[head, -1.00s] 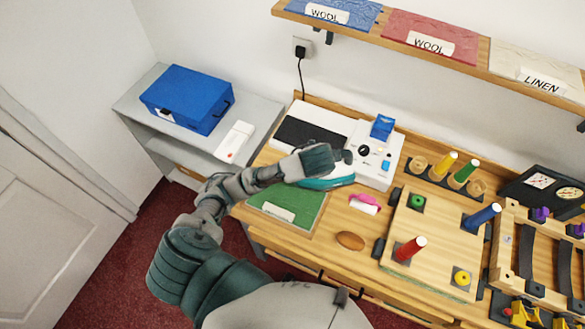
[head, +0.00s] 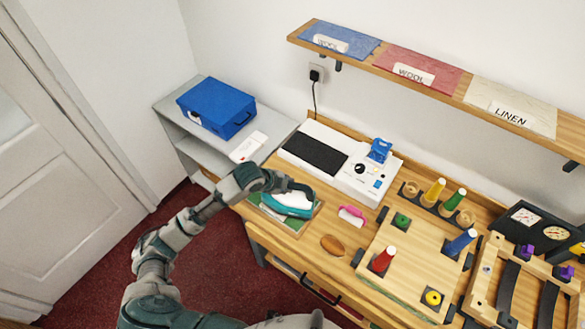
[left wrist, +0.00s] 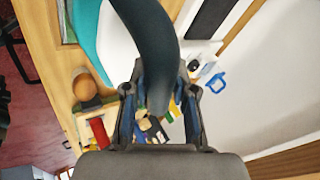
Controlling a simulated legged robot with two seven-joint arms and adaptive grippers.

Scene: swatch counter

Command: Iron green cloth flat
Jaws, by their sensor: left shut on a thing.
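My left gripper (head: 284,186) is shut on the handle of a teal and white iron (head: 288,205). The iron is over the green cloth (head: 281,221) on its wooden board and hides most of it. I cannot tell whether the iron's sole touches the cloth. In the left wrist view the iron's dark curved handle (left wrist: 150,45) runs between the fingers of the left gripper (left wrist: 160,110), with its teal and white body behind. My right gripper is not in view.
A white station with a dark plate (head: 335,165) stands behind the iron. A pink-handled item (head: 352,216) and a brown oval (head: 332,245) lie to the right. A peg board (head: 410,260) is further right. A blue box (head: 216,105) sits on the grey side shelf.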

